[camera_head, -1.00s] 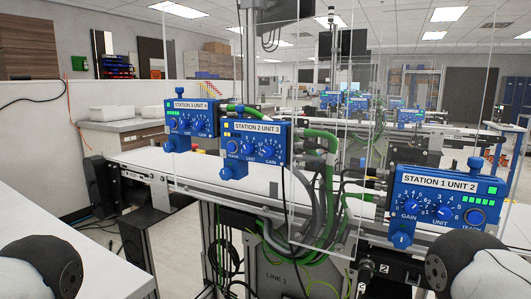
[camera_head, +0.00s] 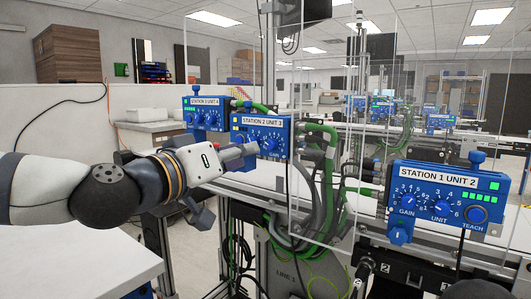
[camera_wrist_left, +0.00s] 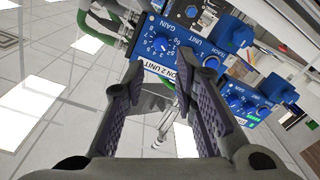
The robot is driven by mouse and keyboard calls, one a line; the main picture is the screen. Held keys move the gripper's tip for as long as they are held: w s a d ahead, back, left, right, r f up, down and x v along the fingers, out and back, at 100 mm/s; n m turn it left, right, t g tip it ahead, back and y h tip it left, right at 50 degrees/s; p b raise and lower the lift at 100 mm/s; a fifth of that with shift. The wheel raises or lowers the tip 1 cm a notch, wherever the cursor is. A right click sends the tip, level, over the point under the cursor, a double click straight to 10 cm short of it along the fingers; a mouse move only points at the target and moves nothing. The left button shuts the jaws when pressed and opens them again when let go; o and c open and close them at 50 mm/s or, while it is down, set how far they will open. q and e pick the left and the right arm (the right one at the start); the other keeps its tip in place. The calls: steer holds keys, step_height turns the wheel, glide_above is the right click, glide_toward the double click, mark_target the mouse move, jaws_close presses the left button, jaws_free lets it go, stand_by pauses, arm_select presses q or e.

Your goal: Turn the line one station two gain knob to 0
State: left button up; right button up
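The blue Station 2 Unit 3 box (camera_head: 248,122) stands on the conveyor frame, left of centre. Its gain knob (camera_head: 271,143) shows on the right of its front, but its setting is too small to read. My left gripper (camera_head: 226,182) is in front of this box and hides its lower left part. In the left wrist view my left gripper (camera_wrist_left: 176,74) is open, with nothing between its fingers. The box's gain knob also shows there (camera_wrist_left: 160,44), upside down, beyond the fingertips and apart from them. My right gripper is out of view.
A blue Station 3 Unit 4 box (camera_head: 203,101) is just left, and a Station 1 Unit 2 box (camera_head: 445,187) is at the right. Green and grey cables (camera_head: 318,165) hang beside the Station 2 box. A clear panel (camera_head: 345,60) stands to its right.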

mark_target(270, 146)
arm_select(q)
steer(key=x, duration=0.8)
steer(key=shift+w+d+f, duration=0.15)
steer(key=shift+w+d, duration=0.1)
jaws_close()
